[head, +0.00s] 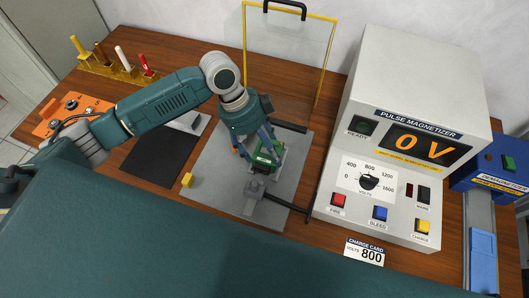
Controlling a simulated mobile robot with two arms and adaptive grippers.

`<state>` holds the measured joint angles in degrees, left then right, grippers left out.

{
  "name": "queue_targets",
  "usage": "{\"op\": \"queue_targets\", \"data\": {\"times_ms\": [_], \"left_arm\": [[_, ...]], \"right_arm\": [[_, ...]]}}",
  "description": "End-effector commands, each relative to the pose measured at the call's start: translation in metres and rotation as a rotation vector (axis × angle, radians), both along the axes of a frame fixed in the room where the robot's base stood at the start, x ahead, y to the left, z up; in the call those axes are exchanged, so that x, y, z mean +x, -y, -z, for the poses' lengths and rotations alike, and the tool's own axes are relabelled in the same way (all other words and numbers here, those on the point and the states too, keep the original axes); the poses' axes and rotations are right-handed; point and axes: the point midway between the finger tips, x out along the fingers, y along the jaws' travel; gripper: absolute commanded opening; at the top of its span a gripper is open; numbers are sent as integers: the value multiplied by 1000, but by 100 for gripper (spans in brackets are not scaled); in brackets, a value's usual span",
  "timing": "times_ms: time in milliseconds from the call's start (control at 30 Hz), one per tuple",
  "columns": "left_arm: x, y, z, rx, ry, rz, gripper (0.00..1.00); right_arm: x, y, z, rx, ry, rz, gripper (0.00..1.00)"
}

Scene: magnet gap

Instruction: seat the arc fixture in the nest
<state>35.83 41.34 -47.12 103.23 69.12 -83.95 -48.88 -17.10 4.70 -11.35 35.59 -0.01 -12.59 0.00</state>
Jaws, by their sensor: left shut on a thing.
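My left gripper (258,144) points down over the grey plate (215,165) in the middle of the table. It is shut on a small green piece with pale edges, which looks like the arc fixture (269,158). The fixture is partly hidden by the fingers. Just in front of it a grey block (254,188) stands on the plate; it looks like part of the nest. The rest of the nest is hidden behind the gripper and fixture, and I cannot tell whether the fixture touches it. My right gripper is out of view.
A yellow-framed clear screen (288,60) stands behind. A charge card (364,252) reads 800.

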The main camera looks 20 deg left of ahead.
Motion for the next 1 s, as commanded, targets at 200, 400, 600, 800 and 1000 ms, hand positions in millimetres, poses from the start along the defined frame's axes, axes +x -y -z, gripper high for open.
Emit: {"op": "queue_targets", "data": {"times_ms": [200, 400, 600, 800, 1000], "left_arm": [[0, 1, 26, -2, 0, -1, 22], [1, 1, 27, -2, 2, -1, 22], [0, 0, 28, 1, -1, -1, 89], [0, 0, 28, 1, -1, -1, 89], [2, -6, 15, 1, 3, -1, 89]], "right_arm": [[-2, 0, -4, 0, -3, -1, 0], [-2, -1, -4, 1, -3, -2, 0], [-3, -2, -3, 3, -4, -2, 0], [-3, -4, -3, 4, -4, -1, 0], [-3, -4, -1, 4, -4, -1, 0]]}}
